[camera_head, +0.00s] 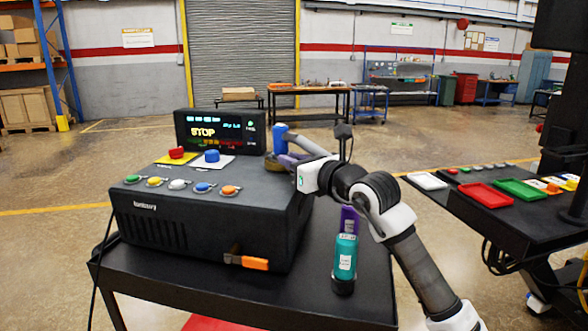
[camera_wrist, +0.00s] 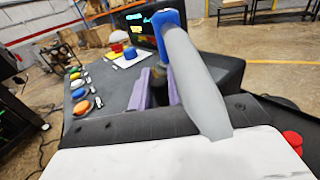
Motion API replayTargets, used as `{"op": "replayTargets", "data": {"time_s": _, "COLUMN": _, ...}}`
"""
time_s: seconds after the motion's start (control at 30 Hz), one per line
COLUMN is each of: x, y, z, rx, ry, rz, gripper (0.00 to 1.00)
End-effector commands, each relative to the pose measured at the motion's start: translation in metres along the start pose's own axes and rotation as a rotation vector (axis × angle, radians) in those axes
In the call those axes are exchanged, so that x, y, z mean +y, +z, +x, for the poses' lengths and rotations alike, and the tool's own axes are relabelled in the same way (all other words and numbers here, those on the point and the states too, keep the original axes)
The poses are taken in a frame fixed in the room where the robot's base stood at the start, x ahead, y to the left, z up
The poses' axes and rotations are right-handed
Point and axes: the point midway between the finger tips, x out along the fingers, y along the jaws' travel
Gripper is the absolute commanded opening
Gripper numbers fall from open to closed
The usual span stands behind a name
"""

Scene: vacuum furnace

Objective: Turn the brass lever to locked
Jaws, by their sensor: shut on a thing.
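The dull brass-coloured lever (camera_head: 273,164) is at the right rear of the black control box, small and partly hidden by my gripper. My gripper (camera_head: 287,160) reaches in from the right, with its purple fingers at the lever. In the wrist view, the fingers (camera_wrist: 161,90) are shut on a dark brass-coloured part (camera_wrist: 158,88) between them. The lever's locked mark cannot be made out. A grey bar with a blue end (camera_head: 280,138) stands close above the fingers; in the wrist view it (camera_wrist: 190,75) crosses in front of the right finger.
The black control box (camera_head: 205,235) has several coloured buttons, a red and a blue knob, and a screen reading STOP (camera_head: 220,132). An orange handle (camera_head: 254,263) sticks out at its front. A teal bottle (camera_head: 345,258) and a purple one (camera_head: 349,219) stand below my arm.

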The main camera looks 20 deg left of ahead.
Motion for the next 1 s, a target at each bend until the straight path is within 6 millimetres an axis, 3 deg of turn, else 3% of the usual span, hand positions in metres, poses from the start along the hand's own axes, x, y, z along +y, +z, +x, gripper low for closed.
{"op": "replayTargets", "data": {"time_s": 0.73, "x": 0.0006, "y": 0.001, "z": 0.0005, "rx": 0.001, "ry": -0.095, "rz": 0.0, "gripper": 0.0}}
{"op": "replayTargets", "data": {"time_s": 0.77, "x": 0.0005, "y": 0.001, "z": 0.0005, "rx": 0.001, "ry": -0.095, "rz": 0.0, "gripper": 0.2}}
{"op": "replayTargets", "data": {"time_s": 0.8, "x": 0.0005, "y": 0.001, "z": 0.0005, "rx": 0.001, "ry": -0.095, "rz": 0.0, "gripper": 0.25}}
{"op": "replayTargets", "data": {"time_s": 0.9, "x": 0.0004, "y": 0.0008, "z": 0.0005, "rx": 0.001, "ry": -0.095, "rz": 0.001, "gripper": 0.38}}
{"op": "replayTargets", "data": {"time_s": 1.0, "x": 0.0003, "y": 0.0006, "z": 0.0006, "rx": 0.002, "ry": -0.095, "rz": 0.001, "gripper": 0.38}}
